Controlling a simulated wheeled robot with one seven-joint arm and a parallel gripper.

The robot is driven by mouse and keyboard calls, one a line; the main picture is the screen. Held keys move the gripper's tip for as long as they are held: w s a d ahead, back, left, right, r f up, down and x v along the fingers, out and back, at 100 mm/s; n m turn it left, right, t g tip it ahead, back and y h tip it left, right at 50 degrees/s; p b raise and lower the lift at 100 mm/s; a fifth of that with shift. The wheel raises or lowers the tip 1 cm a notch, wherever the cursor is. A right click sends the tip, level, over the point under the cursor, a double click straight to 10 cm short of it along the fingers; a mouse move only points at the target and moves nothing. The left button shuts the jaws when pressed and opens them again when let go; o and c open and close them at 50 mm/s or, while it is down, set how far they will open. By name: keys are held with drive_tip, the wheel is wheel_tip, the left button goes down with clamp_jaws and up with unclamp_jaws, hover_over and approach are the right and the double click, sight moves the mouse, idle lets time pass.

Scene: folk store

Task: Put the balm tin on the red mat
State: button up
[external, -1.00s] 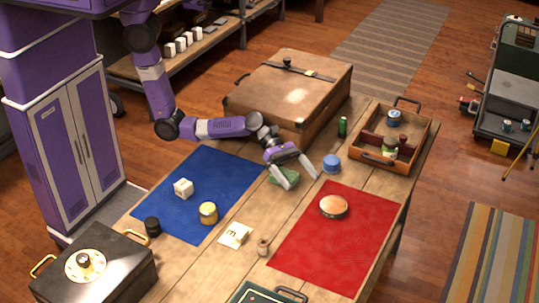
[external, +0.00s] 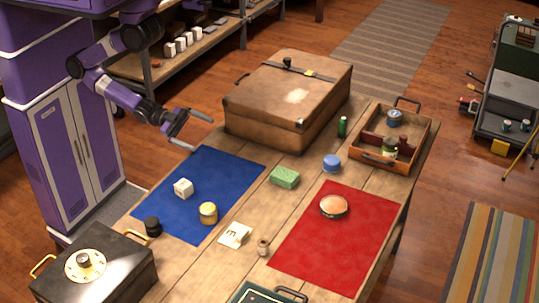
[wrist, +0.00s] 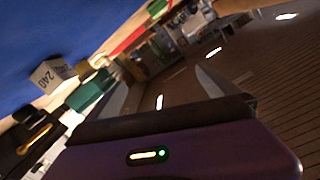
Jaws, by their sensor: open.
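A flat round tin with a shiny pinkish-copper lid (external: 333,206) lies on the upper part of the red mat (external: 335,252); it looks like the balm tin, though no label is readable. My gripper (external: 200,136) is open and empty, raised beyond the far left edge of the blue mat (external: 222,172), well apart from the tin. Its two fingers also show in the wrist view (wrist: 160,92) with nothing between them.
A green block (external: 285,177), a blue tin (external: 331,163) and a small green can (external: 343,127) stand near the suitcase (external: 290,98). A wooden tray (external: 411,164) holds several items.

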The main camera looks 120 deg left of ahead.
drive_tip(key=s+a+n+g, duration=0.2)
drive_tip(key=s+n, duration=0.3)
drive_tip(key=s, duration=0.1)
drive_tip(key=shift+f+g+y, duration=0.15)
drive_tip(key=shift+g+y, duration=0.15)
